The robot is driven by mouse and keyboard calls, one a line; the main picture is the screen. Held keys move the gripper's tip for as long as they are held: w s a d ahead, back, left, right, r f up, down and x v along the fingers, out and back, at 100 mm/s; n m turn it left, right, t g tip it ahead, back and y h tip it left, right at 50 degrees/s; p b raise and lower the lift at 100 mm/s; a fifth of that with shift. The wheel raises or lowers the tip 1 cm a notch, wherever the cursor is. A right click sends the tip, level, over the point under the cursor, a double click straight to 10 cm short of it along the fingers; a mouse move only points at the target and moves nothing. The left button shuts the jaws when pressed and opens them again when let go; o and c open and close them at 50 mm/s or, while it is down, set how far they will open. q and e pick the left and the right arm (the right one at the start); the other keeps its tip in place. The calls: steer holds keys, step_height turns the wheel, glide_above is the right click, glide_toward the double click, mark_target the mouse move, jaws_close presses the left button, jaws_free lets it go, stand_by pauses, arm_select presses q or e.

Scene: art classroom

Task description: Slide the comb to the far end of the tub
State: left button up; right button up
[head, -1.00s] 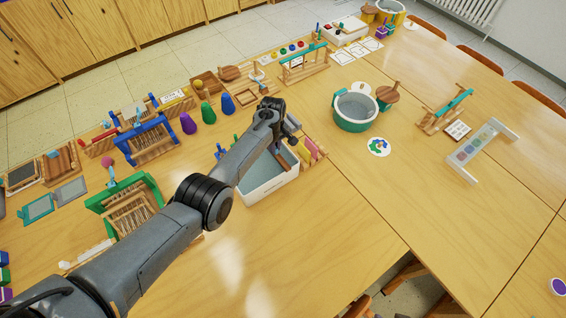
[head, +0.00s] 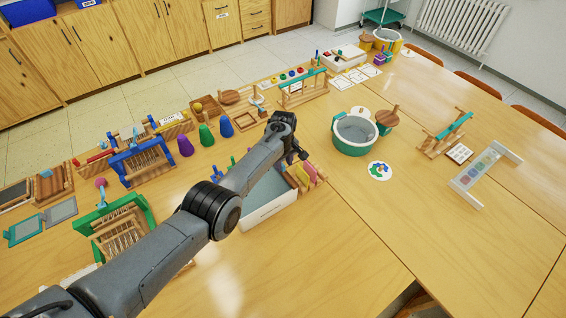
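A white rectangular tub (head: 270,217) with grey-blue contents stands on the table near the middle of the head view. My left arm crosses over it and hides its left and far parts. My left gripper (head: 297,155) points down above the tub's far end; its fingers are small and dark, so their opening is unclear. I cannot make out the comb; it may be hidden behind my arm. My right gripper is not in view.
Colored pieces (head: 308,174) sit along the tub's right side. A round green-rimmed tub (head: 354,148) stands to the right. A green loom frame (head: 98,220) and a blue loom frame (head: 126,158) stand left. The table in front of the tub is clear.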

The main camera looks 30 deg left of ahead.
mark_target(283, 164)
arm_select(q)
steer(key=shift+s, duration=0.1)
steer(key=shift+r, duration=0.4)
step_height(283, 164, up, 10)
steer(key=p, duration=0.3)
stand_by(0.3)
